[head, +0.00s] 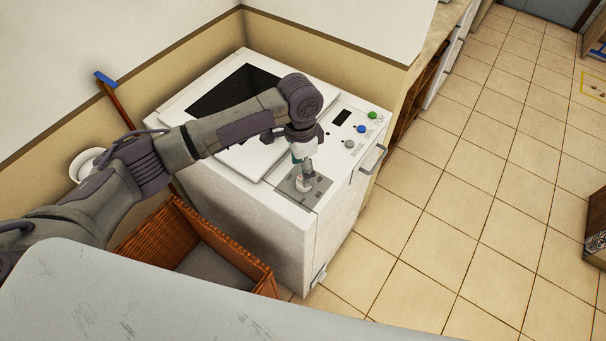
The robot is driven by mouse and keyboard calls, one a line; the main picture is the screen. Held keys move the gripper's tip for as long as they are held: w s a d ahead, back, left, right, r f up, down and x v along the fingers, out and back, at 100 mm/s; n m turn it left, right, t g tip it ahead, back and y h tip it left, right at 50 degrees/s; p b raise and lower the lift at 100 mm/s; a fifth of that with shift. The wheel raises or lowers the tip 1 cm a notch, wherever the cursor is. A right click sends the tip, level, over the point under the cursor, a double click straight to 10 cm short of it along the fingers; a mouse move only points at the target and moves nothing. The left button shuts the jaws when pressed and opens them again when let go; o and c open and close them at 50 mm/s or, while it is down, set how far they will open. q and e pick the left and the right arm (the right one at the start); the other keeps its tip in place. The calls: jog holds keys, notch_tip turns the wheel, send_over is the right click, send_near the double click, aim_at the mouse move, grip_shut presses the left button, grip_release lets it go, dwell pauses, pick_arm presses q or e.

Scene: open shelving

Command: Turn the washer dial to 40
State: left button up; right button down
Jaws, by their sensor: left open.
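The white washer (245,195) stands against the wall left of the middle, with a dark window in its top lid. Its control panel (339,138) runs along the right side of the top, with a dark display and grey, blue and green buttons. A grey dial plate (318,190) is at the panel's near end. My left gripper (303,184) is over this plate, pointing down at the dial. The dial itself is mostly hidden by the gripper, and I cannot read its setting or tell whether the fingers touch it. The left gripper is open. My right gripper is not in view.
A wicker basket (237,261) stands close to the washer's near left side. A handle (374,160) sticks out from the washer's right face. A blue-topped broom-like stick (107,80) leans at the wall.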

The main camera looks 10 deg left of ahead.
pick_arm(q)
notch_tip(320, 180, down, 3)
jog(key=shift+d+r, duration=0.1)
jog(key=shift+s+d+f, duration=0.1)
jog(key=shift+f, duration=0.65)
jog(key=shift+c, duration=0.2)
jog(key=c, duration=0.8)
jog(key=shift+c, duration=1.5)
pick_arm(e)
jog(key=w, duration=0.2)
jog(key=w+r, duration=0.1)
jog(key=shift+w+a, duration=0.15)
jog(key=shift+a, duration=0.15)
